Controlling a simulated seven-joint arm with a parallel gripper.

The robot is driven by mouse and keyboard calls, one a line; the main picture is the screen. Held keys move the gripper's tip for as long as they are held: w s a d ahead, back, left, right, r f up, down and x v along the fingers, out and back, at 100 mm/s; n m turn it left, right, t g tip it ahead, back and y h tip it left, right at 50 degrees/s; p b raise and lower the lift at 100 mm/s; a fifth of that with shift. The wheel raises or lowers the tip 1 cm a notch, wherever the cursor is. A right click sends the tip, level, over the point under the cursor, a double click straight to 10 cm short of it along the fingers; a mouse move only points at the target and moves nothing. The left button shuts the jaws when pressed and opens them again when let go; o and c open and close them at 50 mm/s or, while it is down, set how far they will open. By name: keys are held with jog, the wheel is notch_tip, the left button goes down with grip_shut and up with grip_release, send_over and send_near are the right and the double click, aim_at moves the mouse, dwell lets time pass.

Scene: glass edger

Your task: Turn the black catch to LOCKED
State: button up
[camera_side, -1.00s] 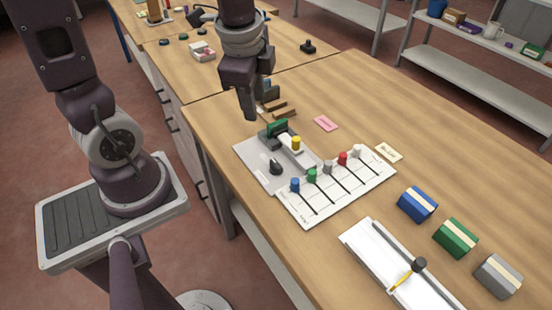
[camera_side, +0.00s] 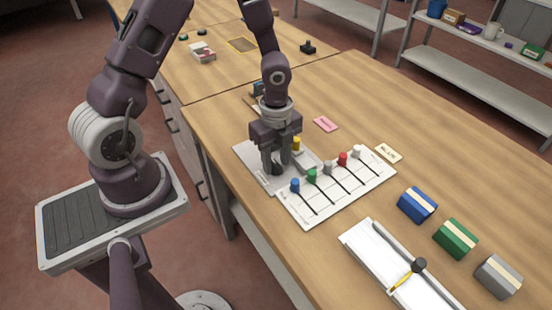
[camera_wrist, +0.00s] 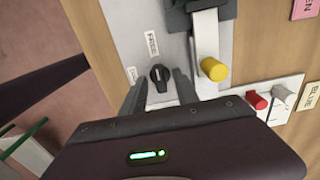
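The black catch (camera_wrist: 160,78) is a small round knob with a raised grip on a grey plate (camera_wrist: 175,50). Its pale mark points up the wrist picture, roughly toward a white label (camera_wrist: 151,43) with small, hard-to-read text. A second white label (camera_wrist: 131,74) sits left of the catch. My gripper (camera_wrist: 158,85) is open, its two fingers on either side of the catch with gaps visible. In the side view my gripper (camera_side: 278,168) is low over the plate, and the catch is mostly hidden by the fingers.
A yellow knob (camera_wrist: 215,70) on a pale bar stands close to the right finger. Blue, green and grey blocks (camera_side: 498,276) and a white tray (camera_side: 360,237) are farther right.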

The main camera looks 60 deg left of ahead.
jog(key=shift+c, duration=0.3)
grip_shut()
jog(key=n, duration=0.4)
jog(key=shift+n, duration=0.4)
jog(key=n, duration=0.4)
jog(key=shift+n, duration=0.3)
jog(key=n, duration=0.4)
jog(key=shift+n, duration=2.3)
jog(key=shift+o, duration=0.3)
grip_release()
